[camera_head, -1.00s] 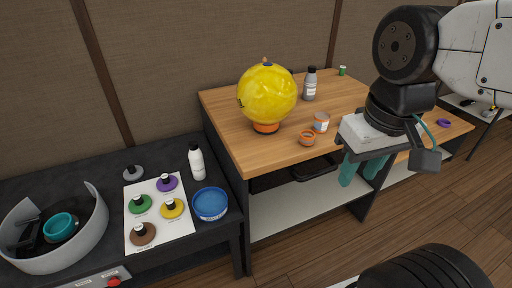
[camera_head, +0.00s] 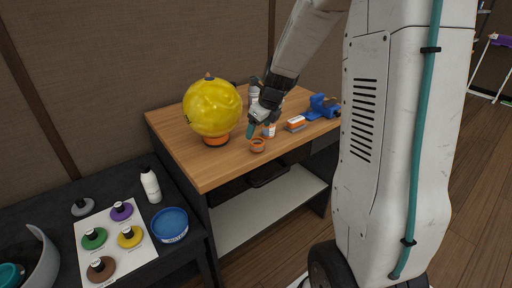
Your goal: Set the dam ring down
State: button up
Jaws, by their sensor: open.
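A small orange ring-shaped piece (camera_head: 258,145) sits on the wooden tabletop near its front edge. I cannot tell for certain whether it is the dam ring. My gripper (camera_head: 260,130) is open, its teal fingertips pointing down just above and behind this piece, with no object visible between them. A yellow ball (camera_head: 212,106) rests on an orange ring-shaped stand (camera_head: 216,140) to the left of my gripper. A small dark piece (camera_head: 209,76) is on top of the ball, too small to make out.
Right of my gripper on the wooden table (camera_head: 185,155) are an orange-and-white box (camera_head: 296,123) and a blue tool (camera_head: 322,106). A lower dark bench holds a white bottle (camera_head: 151,186), a blue tub (camera_head: 170,225) and a card (camera_head: 112,245) with several coloured discs. The front left tabletop is clear.

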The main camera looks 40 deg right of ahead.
aim_at(257, 141)
jog(key=w+f+m, duration=0.1)
jog(key=f, duration=0.2)
jog(key=w+d+f, duration=0.1)
jog(key=f, duration=0.2)
jog(key=w+f+m, duration=0.1)
jog(key=w+f, duration=0.1)
jog(key=f, duration=0.1)
jog(key=shift+d+f+m, duration=0.25)
jog(key=shift+d+m, duration=0.05)
jog(key=shift+d, duration=0.1)
jog(key=c, duration=1.1)
jog(key=shift+r, duration=0.15)
jog(key=shift+c, duration=0.2)
